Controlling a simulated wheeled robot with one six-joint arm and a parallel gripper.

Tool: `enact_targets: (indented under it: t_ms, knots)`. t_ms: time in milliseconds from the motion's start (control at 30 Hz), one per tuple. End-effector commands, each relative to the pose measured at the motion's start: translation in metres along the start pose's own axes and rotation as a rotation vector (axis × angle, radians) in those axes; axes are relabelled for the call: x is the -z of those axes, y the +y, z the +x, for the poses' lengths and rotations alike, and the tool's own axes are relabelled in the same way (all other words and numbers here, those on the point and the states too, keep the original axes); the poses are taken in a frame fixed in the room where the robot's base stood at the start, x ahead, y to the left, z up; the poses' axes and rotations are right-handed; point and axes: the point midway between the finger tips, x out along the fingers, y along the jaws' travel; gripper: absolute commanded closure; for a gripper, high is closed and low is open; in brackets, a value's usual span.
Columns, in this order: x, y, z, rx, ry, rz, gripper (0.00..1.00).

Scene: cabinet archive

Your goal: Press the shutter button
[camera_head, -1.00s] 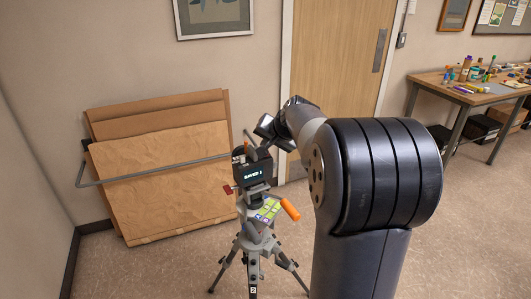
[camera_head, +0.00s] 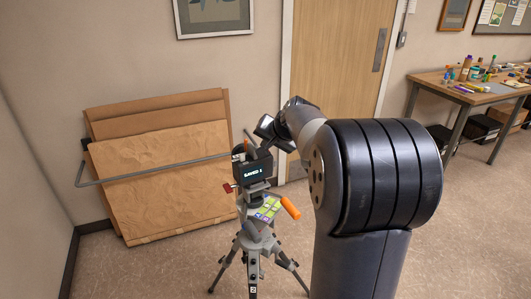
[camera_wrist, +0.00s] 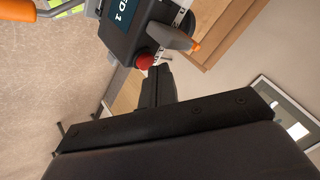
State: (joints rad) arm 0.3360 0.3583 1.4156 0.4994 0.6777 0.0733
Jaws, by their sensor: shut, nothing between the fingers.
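The camera (camera_head: 253,171) is a dark box on a grey tripod (camera_head: 253,238); its lit screen (camera_head: 253,174) reads "SAVED 1". In the wrist view the camera (camera_wrist: 125,38) is at the top, with part of its screen (camera_wrist: 124,13) showing. A round red button (camera_wrist: 144,61) sits at the camera's edge. My gripper (camera_wrist: 158,72) is shut and empty, its fingertips right beside the red button; I cannot tell whether they touch it. In the head view my gripper is just above the camera, partly hidden, and the button cannot be made out.
Large brown folders (camera_head: 160,165) lean on the wall behind a metal rail (camera_head: 150,171). A door (camera_head: 335,60) and a cluttered table (camera_head: 470,88) stand farther back.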

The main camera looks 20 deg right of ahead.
Motion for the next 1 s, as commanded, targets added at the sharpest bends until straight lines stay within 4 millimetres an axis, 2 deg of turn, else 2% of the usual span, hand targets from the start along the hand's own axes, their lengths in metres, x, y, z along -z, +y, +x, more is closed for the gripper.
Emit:
enact_targets:
  t_ms: [1000]
  knots:
    - [-0.0044,0.0043,0.0059,0.000,0.000,0.000,1.00]
